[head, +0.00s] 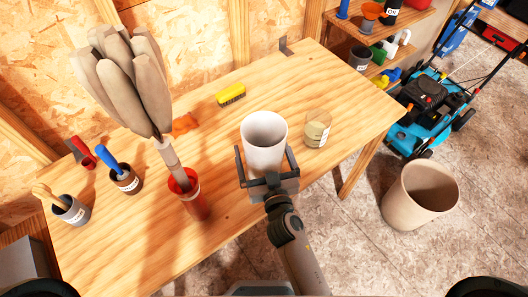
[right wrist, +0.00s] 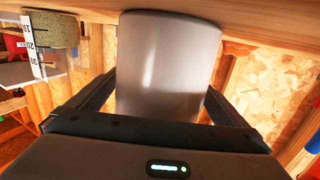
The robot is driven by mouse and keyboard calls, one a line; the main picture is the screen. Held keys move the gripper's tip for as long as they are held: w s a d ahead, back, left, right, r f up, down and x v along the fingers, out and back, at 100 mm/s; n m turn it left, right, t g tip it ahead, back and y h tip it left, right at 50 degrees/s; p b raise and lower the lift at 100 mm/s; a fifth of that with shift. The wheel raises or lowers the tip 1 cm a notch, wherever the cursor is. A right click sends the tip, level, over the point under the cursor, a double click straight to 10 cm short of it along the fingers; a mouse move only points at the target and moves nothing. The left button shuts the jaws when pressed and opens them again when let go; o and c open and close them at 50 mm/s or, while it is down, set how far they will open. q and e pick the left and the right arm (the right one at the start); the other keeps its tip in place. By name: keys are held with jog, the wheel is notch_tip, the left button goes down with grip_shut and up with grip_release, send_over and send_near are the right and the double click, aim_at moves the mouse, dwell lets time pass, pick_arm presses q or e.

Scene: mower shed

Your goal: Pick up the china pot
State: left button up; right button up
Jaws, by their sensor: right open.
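The china pot (head: 264,142) is a white, open-topped cylinder standing upright on the wooden table near its front edge. My right gripper (head: 265,162) comes from the front, with one finger on each side of the pot's lower part. Its jaws are open. In the right wrist view the pot (right wrist: 168,62), shown upside down, fills the space between the two dark fingers; I cannot tell whether either finger touches it. My left gripper is not in view.
A red container (head: 195,202) holding a tall grey bundle (head: 125,80) stands to the left. A yellow brush (head: 231,94) lies behind. A beige bin (head: 420,194) and blue mower (head: 425,110) stand on the floor.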

aim_at(260, 135)
jog(key=shift+x, duration=0.85)
jog(key=c, duration=1.7)
jog(key=shift+o, duration=0.2)
jog(key=shift+r, duration=0.35)
jog(key=shift+r+p, duration=0.45)
jog(key=shift+r, duration=1.45)
jog(key=s+d+r, duration=0.1)
jog(key=d+r, duration=0.2)
jog(key=d, duration=0.2)
jog(key=s+d+r+b, duration=0.1)
jog(key=d+r, duration=0.2)
jog(key=d, duration=0.3)
jog(key=shift+d+r, duration=0.15)
jog(key=shift+r, duration=0.1)
jog(key=shift+d+r, duration=0.1)
